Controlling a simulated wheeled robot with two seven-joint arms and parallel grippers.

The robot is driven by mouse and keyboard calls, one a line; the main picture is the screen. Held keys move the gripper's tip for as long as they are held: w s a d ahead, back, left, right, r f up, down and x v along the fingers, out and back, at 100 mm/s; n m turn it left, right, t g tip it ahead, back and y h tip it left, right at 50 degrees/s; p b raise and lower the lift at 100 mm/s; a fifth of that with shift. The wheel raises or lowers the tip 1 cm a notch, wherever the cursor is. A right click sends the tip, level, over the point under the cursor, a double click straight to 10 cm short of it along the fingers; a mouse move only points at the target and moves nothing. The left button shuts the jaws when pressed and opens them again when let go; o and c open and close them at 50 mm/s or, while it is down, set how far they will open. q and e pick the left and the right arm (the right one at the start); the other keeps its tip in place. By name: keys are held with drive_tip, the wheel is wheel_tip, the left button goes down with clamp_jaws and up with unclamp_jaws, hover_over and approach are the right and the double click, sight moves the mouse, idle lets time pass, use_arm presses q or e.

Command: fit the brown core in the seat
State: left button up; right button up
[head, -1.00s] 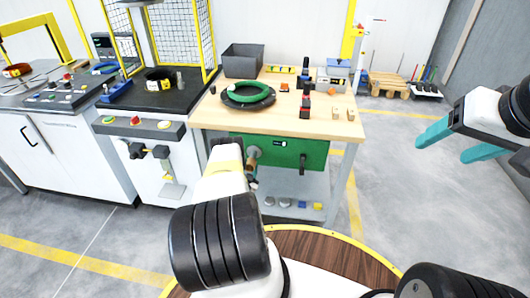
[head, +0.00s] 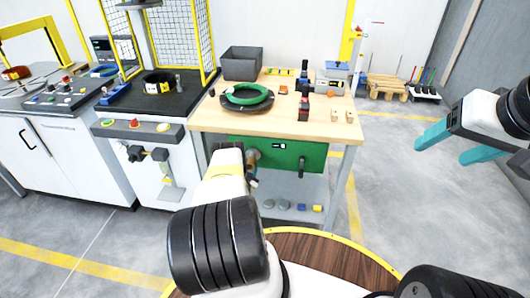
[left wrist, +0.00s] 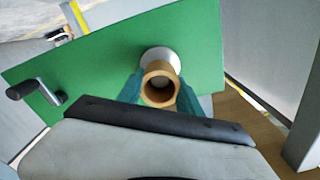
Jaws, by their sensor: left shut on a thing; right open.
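The brown core (left wrist: 160,67) is a short hollow tube between the teal fingers of my left gripper (left wrist: 160,84), which is shut on it. Its open end faces the left wrist camera. Behind it, the pale round seat (left wrist: 160,54) sticks out from the green panel (left wrist: 95,65). The core overlaps the seat in this view; I cannot tell whether they touch. In the head view the core (head: 252,160) shows small in front of the panel (head: 285,153), and my left arm hides the left fingers. My right gripper (head: 447,146) is open and empty at the far right.
A black crank handle (left wrist: 35,92) sticks out of the panel beside the seat. The wooden bench top (head: 240,122) above carries a green coil (head: 248,95), a grey bin (head: 242,63) and small parts. A lower shelf (head: 300,190) lies below. Open floor lies to the right.

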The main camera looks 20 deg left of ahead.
sight(251, 160)
use_arm(q)
drive_tip(key=shift+x, duration=2.1)
drive_tip(key=o, duration=1.4)
drive_tip(key=shift+o, duration=0.2)
drive_tip(key=v, duration=0.7)
drive_tip(key=shift+s, duration=0.4)
drive_tip(key=shift+d, duration=0.1)
